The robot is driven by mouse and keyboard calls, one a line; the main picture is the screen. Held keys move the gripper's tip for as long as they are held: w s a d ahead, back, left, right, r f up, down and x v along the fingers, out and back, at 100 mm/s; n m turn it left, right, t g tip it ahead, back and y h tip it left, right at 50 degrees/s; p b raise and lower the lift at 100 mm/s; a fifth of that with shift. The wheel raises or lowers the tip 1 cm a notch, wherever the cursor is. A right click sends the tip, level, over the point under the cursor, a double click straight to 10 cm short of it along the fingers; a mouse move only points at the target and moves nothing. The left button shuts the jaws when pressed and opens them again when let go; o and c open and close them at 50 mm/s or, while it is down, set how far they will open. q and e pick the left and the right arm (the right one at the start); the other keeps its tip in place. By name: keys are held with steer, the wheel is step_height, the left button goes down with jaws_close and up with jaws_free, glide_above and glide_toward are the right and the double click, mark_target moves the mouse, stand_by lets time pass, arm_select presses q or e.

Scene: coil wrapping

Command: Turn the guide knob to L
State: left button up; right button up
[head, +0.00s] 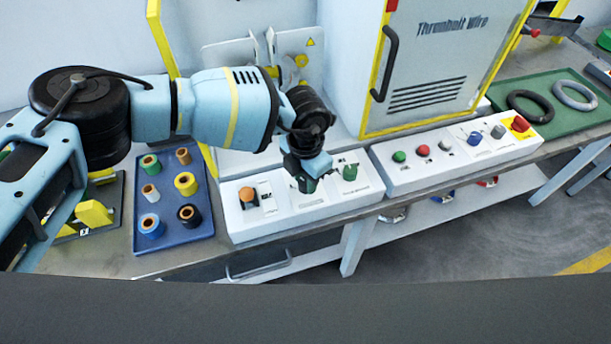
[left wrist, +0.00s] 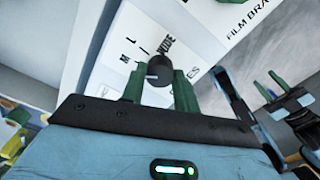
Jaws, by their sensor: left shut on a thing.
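The guide knob (left wrist: 158,70) is a small dark round knob on a white panel, seen in the left wrist view. Printed letters stand just beyond it, among them M, L and WIDE. A small pale mark shows on its face; I cannot tell which letter it points at. My left gripper (left wrist: 158,88) has green fingers, one on each side of the knob, and is shut on it. In the head view my left gripper (head: 307,184) reaches down onto the left control panel (head: 235,228) and hides the knob. What looks like my right gripper shows partly at the right of the wrist view (left wrist: 292,98).
An orange knob (head: 246,194) and a green knob (head: 350,172) flank the gripper closely. A blue tray of spools (head: 173,247) lies left. A second panel (head: 405,190) with several buttons stands right. A white cabinet (head: 430,60) rises behind.

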arm_select(q)
steer(key=shift+c, duration=0.3)
arm_select(e)
steer(key=shift+d, duration=0.15)
arm_select(q)
steer(key=shift+m, duration=1)
steer(key=m, duration=0.3)
steer(key=m+b, duration=0.1)
steer(key=m, duration=0.2)
arm_select(e)
steer(key=shift+s+a+f, duration=0.2)
steer(key=shift+s+f, duration=0.35)
steer(key=shift+f, duration=0.2)
arm_select(q)
steer(key=shift+m, duration=0.5)
arm_select(e)
steer(key=shift+d, duration=0.1)
arm_select(q)
steer(key=o, duration=1)
